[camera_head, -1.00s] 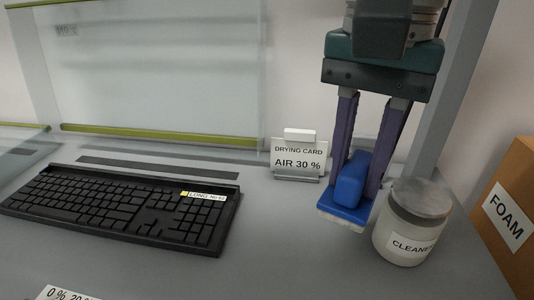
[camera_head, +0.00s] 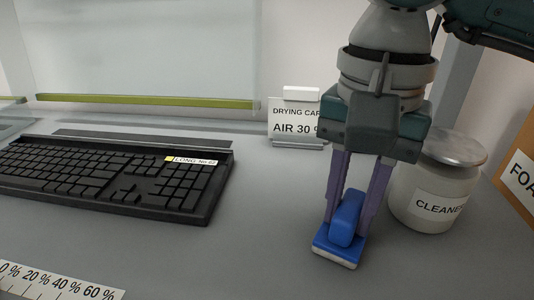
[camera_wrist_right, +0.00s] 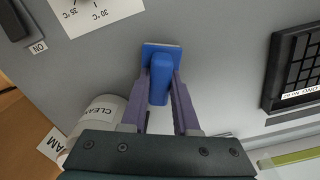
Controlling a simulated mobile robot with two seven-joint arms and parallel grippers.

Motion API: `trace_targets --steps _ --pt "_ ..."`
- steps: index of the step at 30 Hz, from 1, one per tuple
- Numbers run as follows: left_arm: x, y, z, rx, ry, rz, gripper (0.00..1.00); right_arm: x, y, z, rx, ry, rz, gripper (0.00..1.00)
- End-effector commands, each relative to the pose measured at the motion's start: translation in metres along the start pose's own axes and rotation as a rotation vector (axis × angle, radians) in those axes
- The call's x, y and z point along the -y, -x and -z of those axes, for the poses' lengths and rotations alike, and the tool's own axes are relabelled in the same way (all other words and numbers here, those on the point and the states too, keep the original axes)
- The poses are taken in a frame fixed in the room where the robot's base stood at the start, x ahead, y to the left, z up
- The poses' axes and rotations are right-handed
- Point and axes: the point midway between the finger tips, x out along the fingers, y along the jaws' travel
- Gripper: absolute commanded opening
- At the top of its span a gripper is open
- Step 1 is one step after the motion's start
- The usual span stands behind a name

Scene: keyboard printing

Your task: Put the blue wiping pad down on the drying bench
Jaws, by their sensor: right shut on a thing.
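The blue wiping pad (camera_head: 340,243) has a raised blue handle and a pale underside. My right gripper (camera_head: 350,218) points down and is shut on the pad's handle, one purple finger on each side. The pad is low over the grey bench (camera_head: 270,240), left of the cleaner jar; I cannot tell whether its underside touches the surface. In the right wrist view the pad (camera_wrist_right: 160,70) shows between the fingers, over grey bench top. My left gripper is not in view.
A black keyboard (camera_head: 110,180) lies at left. A drying card (camera_head: 293,122) stands behind. The cleaner jar (camera_head: 434,185) is close on the right, with a foam box (camera_head: 518,170) beyond. A percent scale (camera_head: 60,283) lies front left. Bench between keyboard and pad is clear.

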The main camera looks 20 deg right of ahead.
Motion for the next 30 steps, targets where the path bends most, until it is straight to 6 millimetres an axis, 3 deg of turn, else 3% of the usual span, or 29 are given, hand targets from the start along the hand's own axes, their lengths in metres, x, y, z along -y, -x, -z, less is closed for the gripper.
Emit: trace_targets --steps 5,6,13,24,30 --pt "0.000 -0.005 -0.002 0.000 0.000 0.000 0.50 0.000 -0.005 0.000 -0.001 0.000 0.000 0.00" --pt "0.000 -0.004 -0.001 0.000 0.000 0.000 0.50 0.000 -0.003 0.000 0.000 0.000 0.000 0.33" --pt "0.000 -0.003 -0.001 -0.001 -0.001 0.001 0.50 -0.001 -0.003 0.000 0.000 0.000 -0.002 0.59" --pt "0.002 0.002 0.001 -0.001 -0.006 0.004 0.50 0.000 0.006 0.001 -0.001 0.000 0.001 0.59" --pt "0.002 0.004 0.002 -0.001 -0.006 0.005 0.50 0.001 0.048 0.001 -0.004 0.002 0.005 0.59"
